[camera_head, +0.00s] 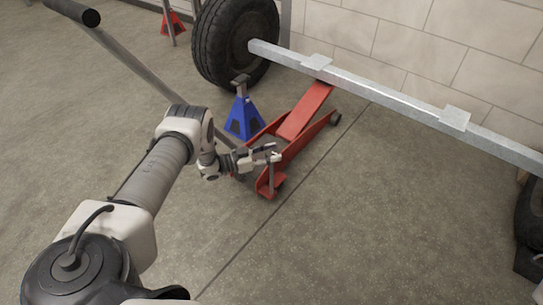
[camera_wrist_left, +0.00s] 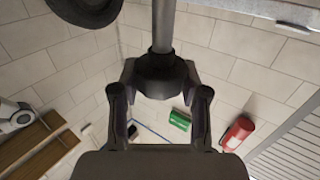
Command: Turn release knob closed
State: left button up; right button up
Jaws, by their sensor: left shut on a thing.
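The red floor jack (camera_head: 306,112) stands on the floor under the grey trailer beam. My left gripper (camera_head: 275,153) is at the near end of the jack, above its red frame. In the left wrist view, the fingers of my left gripper (camera_wrist_left: 160,100) are closed around a dark knob (camera_wrist_left: 158,68), which appears to be the release knob, on a grey rod (camera_wrist_left: 163,25). In the head view the fingers hide the knob, and a short thin post (camera_head: 271,177) shows below them. The knob's turn angle cannot be told. My right gripper is not in view.
The jack's long handle (camera_head: 130,56) slants to the upper left. A blue jack stand (camera_head: 242,118) and a tyre (camera_head: 217,45) stand close behind my left gripper. The trailer beam (camera_head: 385,96) crosses the right side. The floor in front is clear.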

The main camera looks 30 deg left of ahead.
pick_arm(q)
jog(key=shift+m+g+h+b, duration=0.3)
jog(key=shift+m+g+h, duration=0.1)
jog(key=shift+h, duration=0.1)
jog(key=o, duration=1.2)
jog(key=shift+w, duration=0.1)
jog(key=shift+c, duration=0.2)
jog(key=v, duration=0.7)
jog(key=shift+a, duration=0.15)
